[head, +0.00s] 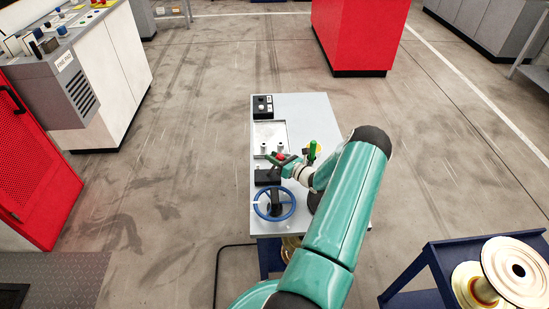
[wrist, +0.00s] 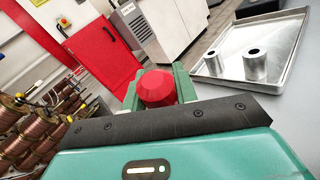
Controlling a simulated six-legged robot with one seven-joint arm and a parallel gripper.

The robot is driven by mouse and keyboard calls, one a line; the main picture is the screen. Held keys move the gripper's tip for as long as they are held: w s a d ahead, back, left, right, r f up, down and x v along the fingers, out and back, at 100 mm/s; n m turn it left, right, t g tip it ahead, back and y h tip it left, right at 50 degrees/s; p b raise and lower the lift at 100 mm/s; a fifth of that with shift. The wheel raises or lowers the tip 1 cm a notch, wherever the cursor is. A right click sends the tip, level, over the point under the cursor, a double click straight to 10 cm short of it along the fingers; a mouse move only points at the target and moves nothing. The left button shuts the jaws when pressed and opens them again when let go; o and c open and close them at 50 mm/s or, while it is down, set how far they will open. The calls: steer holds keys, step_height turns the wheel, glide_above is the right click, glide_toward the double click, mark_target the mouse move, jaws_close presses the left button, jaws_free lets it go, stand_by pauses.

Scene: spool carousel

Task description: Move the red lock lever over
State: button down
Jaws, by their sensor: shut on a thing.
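The red lock lever's knob (wrist: 157,88) is faceted and sits between the two green fingers of my gripper (wrist: 156,84) in the wrist view. The fingers close on it from both sides. In the head view my gripper (head: 281,159) is over the grey bench top (head: 300,110), with a small patch of the red knob showing between the fingers. The lever's shaft and pivot are hidden behind my gripper. A black block (head: 268,177) is just below my gripper in the picture; I cannot tell whether it belongs to the lever.
A blue handwheel (head: 258,212) stands near the bench's front. A metal tray (head: 270,132) with two hollow cylinders lies beyond my gripper, and it shows in the wrist view (wrist: 284,68). A green upright handle (head: 312,150) is close on the right. Copper-wound spools (wrist: 30,145) are at the wrist view's left.

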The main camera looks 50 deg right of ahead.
steer(key=shift+a+r, duration=0.1)
steer(key=shift+w+a+r+n+g, duration=0.2)
steer(key=shift+w+a+n+g, duration=0.4)
steer(key=shift+w+n+g, duration=0.25)
steer(key=shift+w+a+n+g, duration=0.55)
steer(key=shift+w+a+g, duration=0.2)
steer(key=shift+g, duration=0.2)
steer(key=shift+w+a+f+n+g+h, duration=0.3)
steer(key=shift+w+a+n+g+h, duration=0.3)
steer(key=shift+w+a+g, duration=0.15)
steer(key=shift+w+a+f+n+g+h, duration=0.55)
steer(key=shift+w+g, duration=0.2)
steer(key=shift+g, duration=0.4)
steer(key=shift+a, duration=0.1)
steer(key=c, duration=1.1)
jaws_free()
steer(key=shift+w+f, duration=0.1)
steer(key=shift+c, duration=0.2)
steer(key=shift+o, duration=0.3)
